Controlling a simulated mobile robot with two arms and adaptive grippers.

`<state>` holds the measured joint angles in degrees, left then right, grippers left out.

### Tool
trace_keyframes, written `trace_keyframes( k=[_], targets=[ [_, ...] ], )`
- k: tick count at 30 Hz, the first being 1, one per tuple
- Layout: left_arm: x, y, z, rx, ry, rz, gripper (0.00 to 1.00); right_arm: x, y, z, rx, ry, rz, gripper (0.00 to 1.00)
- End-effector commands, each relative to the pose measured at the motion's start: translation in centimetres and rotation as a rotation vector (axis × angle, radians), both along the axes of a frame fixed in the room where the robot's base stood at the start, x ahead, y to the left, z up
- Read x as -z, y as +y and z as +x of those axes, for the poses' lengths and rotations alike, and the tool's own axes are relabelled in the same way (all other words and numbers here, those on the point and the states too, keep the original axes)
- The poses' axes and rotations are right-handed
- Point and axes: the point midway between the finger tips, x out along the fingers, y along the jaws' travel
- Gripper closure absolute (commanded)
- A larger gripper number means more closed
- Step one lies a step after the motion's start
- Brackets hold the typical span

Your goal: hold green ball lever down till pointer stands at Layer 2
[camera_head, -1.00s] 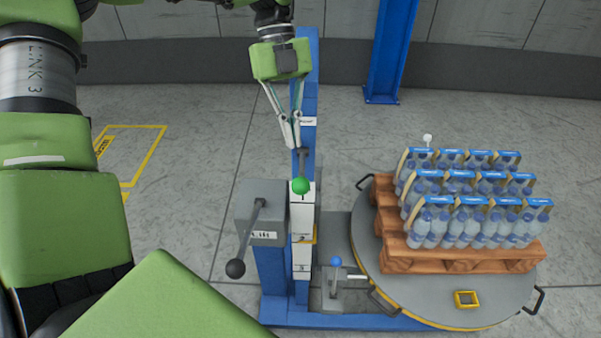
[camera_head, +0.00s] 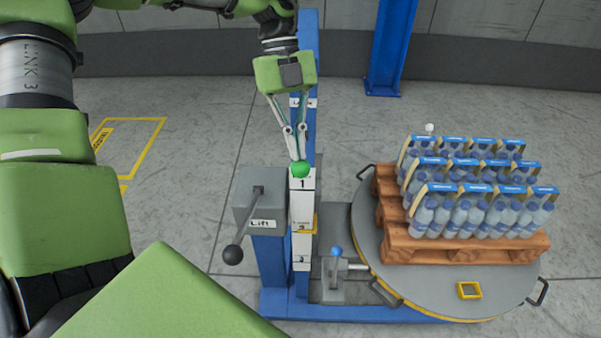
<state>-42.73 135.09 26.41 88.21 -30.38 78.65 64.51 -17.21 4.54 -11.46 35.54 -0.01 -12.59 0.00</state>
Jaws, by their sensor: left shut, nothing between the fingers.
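The green ball (camera_head: 300,169) of the lever is at the top of a white scale plate (camera_head: 302,205) on the blue column. My left gripper (camera_head: 298,157) is shut and empty, pointing down with its fingertips right above the ball, touching it or nearly so. The lever's rod is hidden behind the gripper. The plate carries the numbers 1, 2 and 3 from top to bottom. A yellow-orange mark (camera_head: 315,223) shows at the plate's right edge, beside the 2; I cannot tell surely whether it is the pointer. My right gripper is out of view.
A grey box labelled Lift (camera_head: 262,224) with a black-ball lever (camera_head: 232,255) stands left of the plate. A blue-ball lever (camera_head: 336,251) is below right. A round turntable (camera_head: 400,278) bears a wooden pallet (camera_head: 460,255) with bottle packs (camera_head: 480,213). A blue post (camera_head: 391,50) stands behind.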

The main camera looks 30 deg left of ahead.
Motion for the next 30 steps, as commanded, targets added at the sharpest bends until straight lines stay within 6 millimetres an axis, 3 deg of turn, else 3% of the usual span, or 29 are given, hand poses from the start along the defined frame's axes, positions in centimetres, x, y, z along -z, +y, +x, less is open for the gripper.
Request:
trace_keyframes(
  k=[17,27,30],
  targets=[
    [1.0,-0.4,-0.3,-0.001,0.000,-0.001,1.00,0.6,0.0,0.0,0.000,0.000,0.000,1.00],
    [4.7,-0.3,-0.3,-0.001,0.000,0.000,1.00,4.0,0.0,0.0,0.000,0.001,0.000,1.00],
    [4.1,-0.4,-0.2,0.000,0.000,-0.001,1.00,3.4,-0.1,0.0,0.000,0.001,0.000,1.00]
  ],
)
